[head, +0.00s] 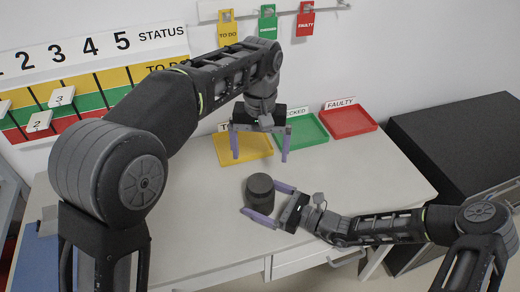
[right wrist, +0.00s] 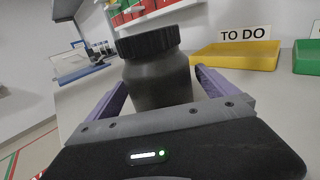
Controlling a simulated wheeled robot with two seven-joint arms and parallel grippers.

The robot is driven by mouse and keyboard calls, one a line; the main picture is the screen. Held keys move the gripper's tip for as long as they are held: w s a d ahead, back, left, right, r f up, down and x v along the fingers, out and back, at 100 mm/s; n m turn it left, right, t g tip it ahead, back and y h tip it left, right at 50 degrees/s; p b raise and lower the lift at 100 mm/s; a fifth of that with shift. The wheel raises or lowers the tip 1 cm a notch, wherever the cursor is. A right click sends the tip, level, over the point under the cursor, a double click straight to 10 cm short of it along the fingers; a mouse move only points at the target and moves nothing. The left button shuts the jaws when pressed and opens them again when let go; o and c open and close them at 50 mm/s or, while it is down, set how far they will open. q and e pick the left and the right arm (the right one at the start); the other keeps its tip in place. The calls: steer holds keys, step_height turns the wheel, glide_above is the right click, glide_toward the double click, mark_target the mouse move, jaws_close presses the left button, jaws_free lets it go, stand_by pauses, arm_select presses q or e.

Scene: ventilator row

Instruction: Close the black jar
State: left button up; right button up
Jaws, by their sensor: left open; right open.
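The black jar (head: 260,190) stands upright on the white table. In the right wrist view the jar (right wrist: 160,82) has a ribbed black lid (right wrist: 148,42) on top of its neck; I cannot tell how tight it is. My right gripper (head: 262,199) is open, with its purple fingers on either side of the jar's body; I cannot tell whether they touch it. My left gripper (head: 261,150) is open and empty, pointing down above the table behind the jar, in front of the yellow tray.
A yellow tray (head: 257,158), a green tray (head: 301,144) and a red tray (head: 348,133) line the table's back. A dark cabinet (head: 440,130) stands at the right. A numbered status board (head: 90,75) is at the left. The table (head: 340,180) is clear right of the jar.

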mark_target(273, 203)
steer(key=shift+v, duration=1.9)
